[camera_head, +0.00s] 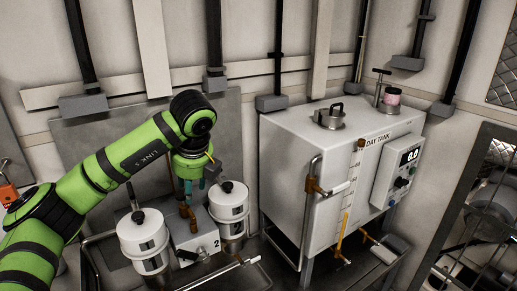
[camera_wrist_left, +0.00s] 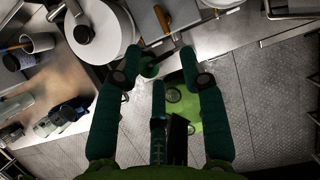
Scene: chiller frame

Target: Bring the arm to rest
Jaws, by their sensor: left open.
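My green left arm reaches in from the left in the head view. Its wrist is bent so that the left gripper (camera_head: 187,188) points down, above and behind the grey box marked 2 (camera_head: 203,238). In the left wrist view the left gripper (camera_wrist_left: 165,68) shows dark green fingers spread apart, with nothing held between them. A white canister (camera_wrist_left: 100,35) with a dark knob lies beyond the fingers at the upper left. The fingertips are partly hidden behind other parts in the head view. My right gripper is in neither view.
Two white canisters, a left one (camera_head: 143,243) and a right one (camera_head: 229,207), flank the box close to my gripper. The large day tank (camera_head: 285,160) stands to the right, with pipes and a control panel (camera_head: 398,170). Tread-plate floor (camera_wrist_left: 270,95) is open at right in the wrist view.

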